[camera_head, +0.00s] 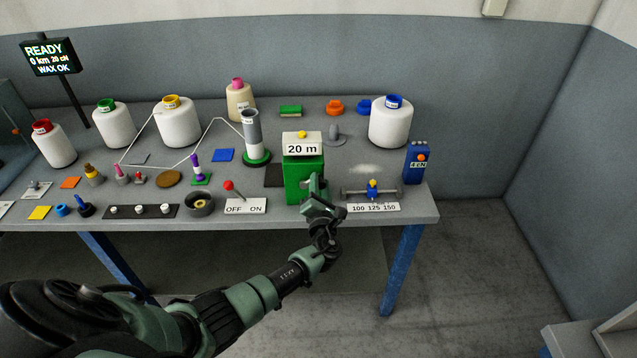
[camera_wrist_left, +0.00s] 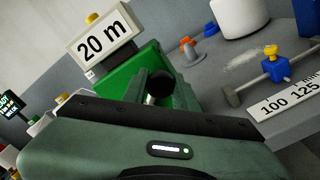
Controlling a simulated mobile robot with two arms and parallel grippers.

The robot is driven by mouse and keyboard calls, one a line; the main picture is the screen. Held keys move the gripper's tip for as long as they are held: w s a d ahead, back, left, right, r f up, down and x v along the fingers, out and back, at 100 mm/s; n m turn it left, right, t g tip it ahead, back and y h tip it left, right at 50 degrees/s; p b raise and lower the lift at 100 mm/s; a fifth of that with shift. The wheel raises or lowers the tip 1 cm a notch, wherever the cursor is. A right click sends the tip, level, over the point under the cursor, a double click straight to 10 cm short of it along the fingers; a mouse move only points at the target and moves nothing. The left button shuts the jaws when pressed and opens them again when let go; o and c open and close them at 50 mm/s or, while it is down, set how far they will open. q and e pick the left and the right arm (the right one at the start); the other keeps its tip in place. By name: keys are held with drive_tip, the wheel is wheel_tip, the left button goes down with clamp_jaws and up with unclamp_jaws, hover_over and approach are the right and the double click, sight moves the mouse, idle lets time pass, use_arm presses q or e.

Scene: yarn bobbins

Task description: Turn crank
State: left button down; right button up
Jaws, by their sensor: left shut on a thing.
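A green box (camera_head: 297,178) with a "20 m" sign (camera_head: 302,145) on top stands at the front of the table, right of the middle. It also shows in the left wrist view (camera_wrist_left: 122,80). The crank's dark knob (camera_wrist_left: 160,83) shows in the left wrist view, in front of the box and between my fingers. My left gripper (camera_head: 316,187) is at the front right of the box and shut on the crank handle. The gripper covers most of the crank in the head view. My right gripper is in neither view.
A blue slider on a bar (camera_head: 373,189), with a "100 125 150" label (camera_head: 374,207), lies just right of the gripper. An OFF/ON lever (camera_head: 230,187) stands left of the box. A white yarn bobbin (camera_head: 390,125) stands behind on the right.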

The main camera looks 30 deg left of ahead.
use_arm(q)
drive_tip(key=shift+d+f, duration=0.1)
idle(0.3)
drive_tip(key=c, duration=1.1)
unclamp_jaws()
drive_tip(key=v, duration=0.8)
drive_tip(key=shift+w, duration=0.1)
